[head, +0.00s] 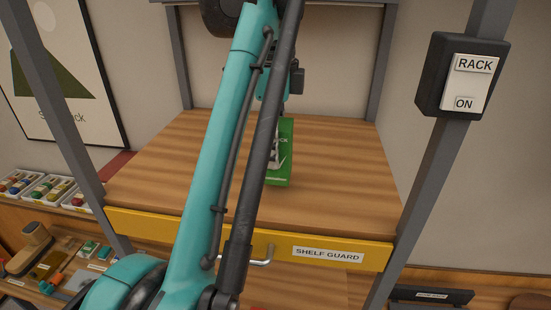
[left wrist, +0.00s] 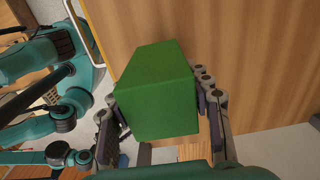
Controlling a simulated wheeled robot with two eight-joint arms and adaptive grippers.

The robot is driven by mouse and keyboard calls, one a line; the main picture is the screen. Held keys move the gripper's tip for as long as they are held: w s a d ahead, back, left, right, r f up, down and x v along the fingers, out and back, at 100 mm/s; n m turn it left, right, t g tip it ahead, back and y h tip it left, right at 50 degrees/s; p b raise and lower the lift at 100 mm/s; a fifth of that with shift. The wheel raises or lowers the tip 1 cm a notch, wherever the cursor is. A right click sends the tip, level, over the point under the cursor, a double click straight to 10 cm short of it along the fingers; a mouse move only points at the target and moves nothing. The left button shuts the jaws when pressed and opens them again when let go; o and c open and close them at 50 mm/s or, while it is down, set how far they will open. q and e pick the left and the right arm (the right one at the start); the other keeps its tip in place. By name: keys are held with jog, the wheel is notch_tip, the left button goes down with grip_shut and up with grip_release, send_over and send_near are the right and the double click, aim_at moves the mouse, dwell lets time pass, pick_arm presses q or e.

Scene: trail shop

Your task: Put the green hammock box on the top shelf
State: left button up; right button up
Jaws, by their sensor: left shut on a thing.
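The green hammock box (head: 287,160) stands roughly upright over the middle of the wooden shelf (head: 345,190), partly hidden by my left arm. My left gripper (head: 276,132) is shut on the box, mostly hidden behind the arm. In the left wrist view the green box (left wrist: 155,85) sits between the two fingers, with wooden shelf boards (left wrist: 265,60) beyond it. I cannot tell whether the box's underside touches the shelf. My right gripper does not show.
A yellow shelf guard (head: 380,257) with a handle runs along the shelf's front edge. Grey posts (head: 383,65) frame the rack. A rack switch box (head: 465,78) reading ON is on the right post. Shelf boards around the box are clear. Small goods (head: 45,188) lie lower left.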

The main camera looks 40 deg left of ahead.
aim_at(281, 176)
pick_arm(q)
jog(key=shift+s+f, duration=0.2)
jog(key=shift+f, duration=0.95)
jog(key=shift+w+f, duration=0.1)
jog(key=shift+f, duration=0.1)
jog(key=shift+w+f, duration=0.1)
jog(key=shift+w, duration=0.15)
jog(key=shift+s+f, duration=0.1)
jog(key=o, duration=1.3)
jog(key=shift+s, duration=0.1)
